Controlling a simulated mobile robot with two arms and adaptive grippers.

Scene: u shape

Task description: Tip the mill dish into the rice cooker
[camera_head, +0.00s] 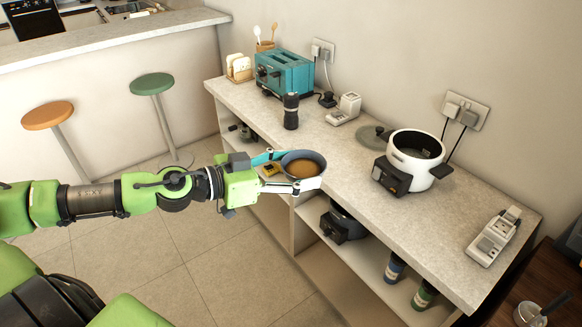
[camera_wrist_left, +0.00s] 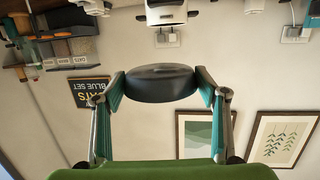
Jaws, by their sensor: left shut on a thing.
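The mill dish (camera_head: 302,165) is a grey-blue round bowl with brown contents. My left gripper (camera_head: 295,169) is shut on it, a finger on either side. The dish looks roughly level, around the counter's front edge; its exact height is hard to tell. In the left wrist view the dish (camera_wrist_left: 160,84) shows as a dark shape between the fingertips. The rice cooker (camera_head: 418,153) is a white pot with a dark front panel, open at the top, on the counter to the right of the dish and apart from it. My right gripper is not in view.
A grey-green lid (camera_head: 374,136) lies beside the cooker. A dark mill (camera_head: 291,112) and a teal toaster (camera_head: 284,72) stand farther back left. The counter (camera_head: 345,160) is bare between dish and cooker.

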